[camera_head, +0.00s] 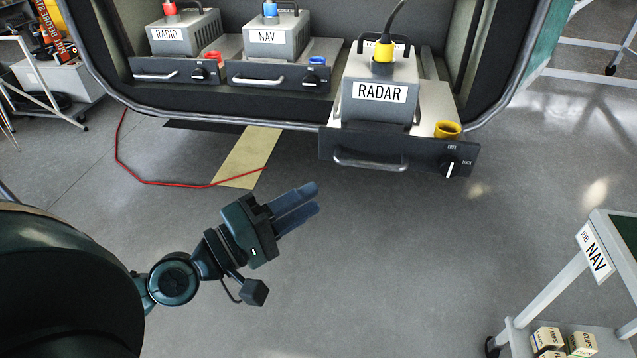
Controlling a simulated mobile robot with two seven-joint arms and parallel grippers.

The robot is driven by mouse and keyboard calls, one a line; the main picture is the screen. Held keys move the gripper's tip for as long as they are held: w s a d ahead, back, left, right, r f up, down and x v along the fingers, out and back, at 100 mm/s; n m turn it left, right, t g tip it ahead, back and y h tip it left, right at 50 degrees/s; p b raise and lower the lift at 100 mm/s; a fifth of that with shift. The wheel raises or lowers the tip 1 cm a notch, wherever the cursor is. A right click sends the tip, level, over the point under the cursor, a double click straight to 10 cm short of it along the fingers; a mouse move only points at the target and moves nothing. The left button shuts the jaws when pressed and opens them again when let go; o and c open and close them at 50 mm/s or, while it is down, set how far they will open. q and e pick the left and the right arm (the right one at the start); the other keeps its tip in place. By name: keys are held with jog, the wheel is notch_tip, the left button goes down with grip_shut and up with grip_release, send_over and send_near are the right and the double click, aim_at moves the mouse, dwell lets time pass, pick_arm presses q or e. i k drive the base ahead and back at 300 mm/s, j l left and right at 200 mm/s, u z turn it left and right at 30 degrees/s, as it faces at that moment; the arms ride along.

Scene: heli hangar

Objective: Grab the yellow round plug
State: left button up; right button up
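The yellow round plug (383,50) sits upright on top of the grey RADAR box (378,103), with a black cable rising from it. A black handle bar stands just behind the plug. My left gripper (316,198) is below and to the left of the RADAR box, over the floor, well apart from the plug. Its two bluish fingers point right and slightly up, close side by side, and hold nothing that I can see. The view does not show clearly how far apart they are. My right gripper is not in view.
The RADAR tray (362,148) is pulled out, with a yellow socket (447,130) and a FREE/LOCK knob (455,162). RADIO (180,38) and NAV (272,42) boxes stand left. A cart (600,240) is lower right. A red cable (150,182) lies on otherwise open floor.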

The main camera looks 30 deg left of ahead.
aim_at(384, 48)
jog(key=k+j, duration=0.75)
jog(key=k, duration=0.1)
